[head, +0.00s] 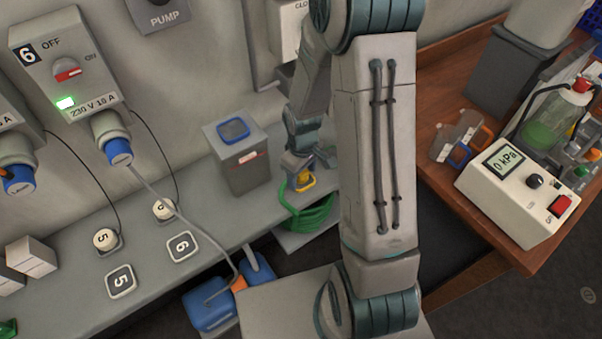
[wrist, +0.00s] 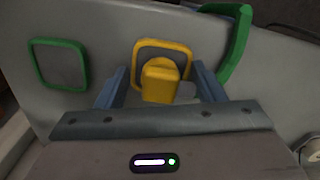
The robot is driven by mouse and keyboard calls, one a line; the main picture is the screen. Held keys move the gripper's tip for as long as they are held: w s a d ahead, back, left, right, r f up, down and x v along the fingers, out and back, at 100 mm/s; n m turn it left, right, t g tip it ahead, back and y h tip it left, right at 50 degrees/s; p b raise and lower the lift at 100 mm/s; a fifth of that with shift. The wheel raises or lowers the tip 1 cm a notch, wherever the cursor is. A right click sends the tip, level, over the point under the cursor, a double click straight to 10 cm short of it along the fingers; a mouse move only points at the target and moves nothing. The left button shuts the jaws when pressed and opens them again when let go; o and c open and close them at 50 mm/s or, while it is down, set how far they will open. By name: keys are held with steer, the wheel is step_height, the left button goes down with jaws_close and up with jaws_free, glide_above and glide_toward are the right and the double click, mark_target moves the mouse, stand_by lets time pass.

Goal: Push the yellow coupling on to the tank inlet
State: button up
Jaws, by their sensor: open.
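The yellow coupling (wrist: 159,82) is in the middle of the wrist view, in front of a yellow square frame (wrist: 181,48) on a grey surface. My gripper (wrist: 162,82) is open, with one blue finger on each side of the coupling; I cannot tell whether either finger touches it. In the head view, yellow parts (head: 304,181) show below my gripper (head: 299,163), beside the coiled green hose. My arm covers much of that area. I cannot tell whether the yellow square frame marks the tank inlet, nor whether the coupling sits on it.
A green square frame (wrist: 58,65) and a green curved part (wrist: 236,45) flank the coupling. A coiled green hose (head: 303,212) lies near my gripper. A grey box with a blue-framed top (head: 243,165) stands to the left. A wooden table (head: 440,185) with a kPa meter (head: 515,198) is at right.

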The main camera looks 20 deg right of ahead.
mark_target(306, 172)
steer(key=c, duration=1)
steer(key=shift+r, duration=0.2)
steer(key=shift+r, duration=0.45)
steer(key=r, duration=0.2)
steer(key=d+r+b, duration=0.1)
steer(key=shift+s+r, duration=0.25)
steer(key=s+d+r, duration=0.4)
steer(key=d, duration=0.1)
steer(key=s+d+r+b, duration=0.1)
steer(key=s+d+r, duration=0.1)
steer(key=d, duration=0.1)
steer(key=shift+s+d+r, duration=0.1)
steer(key=shift+s+r, duration=0.05)
steer(key=shift+s, duration=0.25)
